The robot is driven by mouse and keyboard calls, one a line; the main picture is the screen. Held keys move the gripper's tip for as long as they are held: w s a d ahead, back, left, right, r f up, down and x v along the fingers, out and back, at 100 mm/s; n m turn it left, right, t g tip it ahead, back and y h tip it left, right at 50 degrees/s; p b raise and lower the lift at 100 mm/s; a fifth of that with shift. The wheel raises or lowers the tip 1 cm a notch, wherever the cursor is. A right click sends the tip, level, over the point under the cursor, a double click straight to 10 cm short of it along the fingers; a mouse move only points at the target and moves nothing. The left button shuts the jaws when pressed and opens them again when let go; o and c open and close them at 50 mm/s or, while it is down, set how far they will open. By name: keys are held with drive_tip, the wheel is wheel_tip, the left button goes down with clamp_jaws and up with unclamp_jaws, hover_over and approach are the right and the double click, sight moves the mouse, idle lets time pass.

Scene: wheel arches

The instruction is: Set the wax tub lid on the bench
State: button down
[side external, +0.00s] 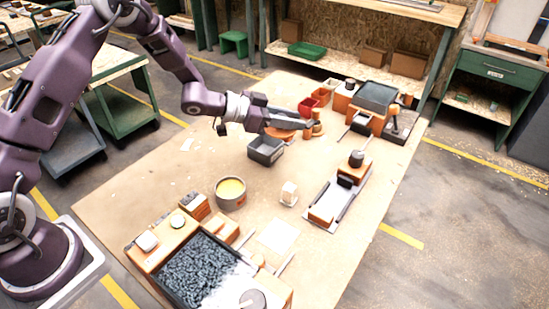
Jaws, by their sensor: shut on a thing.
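The wax tub (230,194) is a round grey tub standing open on the bench (150,205), with yellow wax showing inside. My gripper (310,128) is over the far middle of the bench, well up and right of the tub. It is shut on an orange-brown piece, which appears to be the wax tub lid (283,134). The gripper partly hides the lid, and I cannot tell whether it touches the bench.
A dark grey bin (266,150) stands just below the gripper. Red bins (309,106) and a wooden peg-like piece (317,114) are close beyond it. A tray of dark pellets (200,272) fills the near corner. Bare bench lies right of the grey bin.

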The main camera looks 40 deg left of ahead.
drive_tip(key=m, duration=0.1)
hover_over(309, 176)
wheel_tip(309, 176, down, 5)
drive_tip(key=shift+g+h, duration=0.4)
wheel_tip(309, 176, down, 10)
drive_tip(key=shift+w+r, duration=0.1)
drive_tip(key=shift+f, duration=0.2)
drive_tip(key=shift+f, duration=0.4)
drive_tip(key=c, duration=1.2)
unclamp_jaws()
drive_tip(key=shift+o, duration=0.3)
drive_tip(key=shift+f, duration=0.15)
